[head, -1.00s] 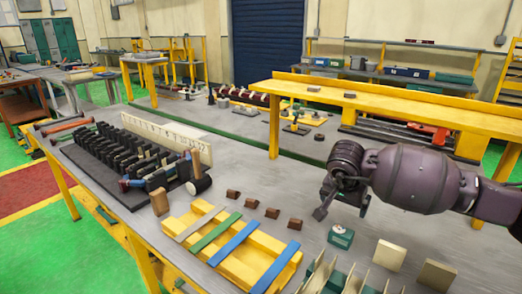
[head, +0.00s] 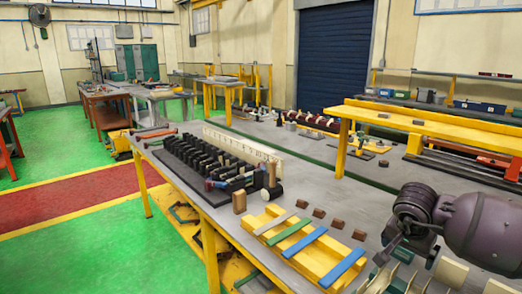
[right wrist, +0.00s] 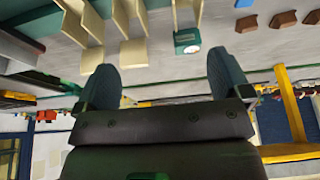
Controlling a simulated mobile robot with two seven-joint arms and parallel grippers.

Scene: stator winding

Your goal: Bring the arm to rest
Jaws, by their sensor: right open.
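My right arm comes in from the right edge of the head view. Its gripper (head: 388,250) hangs over the right part of the grey workbench (head: 190,192), above the bench top and holding nothing. In the right wrist view the two dark blue fingers (right wrist: 164,80) stand wide apart with nothing between them. A small green box with a white top (right wrist: 187,40) lies beyond the fingers in that view. My left arm and gripper are not in view.
A yellow rack (head: 285,252) with coloured strips, brown blocks (head: 337,222) and a black slotted holder (head: 200,160) stand left of the gripper. Cream panels (head: 452,271) are below the arm. A yellow-framed table (head: 440,125) stands behind. Green floor lies open at left.

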